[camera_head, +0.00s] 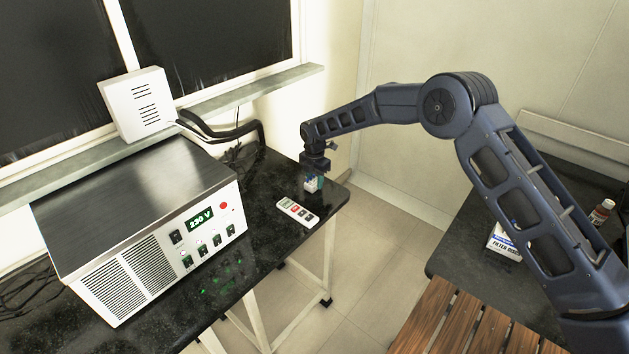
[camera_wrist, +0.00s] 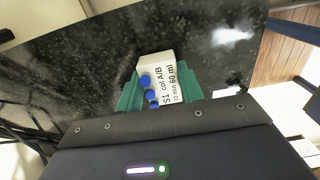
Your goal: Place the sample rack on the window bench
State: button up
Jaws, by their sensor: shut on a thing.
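The sample rack (camera_wrist: 169,70) is a small white block with blue caps and a printed label reading "S1 col A/B". My gripper (camera_wrist: 158,88) has its green fingers on both sides of the rack and is shut on it. In the head view the rack (camera_head: 310,184) shows small under my gripper (camera_head: 315,180), over the far right end of the window bench (camera_head: 262,262). The bench has a black speckled top. I cannot tell whether the rack's base touches the top. My gripper hides part of the rack.
A large metal power unit (camera_head: 150,230) reading 230 V fills the bench's left part. Black cables (camera_head: 222,132) run behind it. A second dark bench with a filter box (camera_head: 503,243) and brown bottle (camera_head: 601,211) stands right.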

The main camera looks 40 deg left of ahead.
aim_at(315, 180)
jog(key=shift+f, duration=0.25)
jog(key=o, duration=1)
notch_tip(315, 180, up, 12)
jog(key=shift+r, duration=0.15)
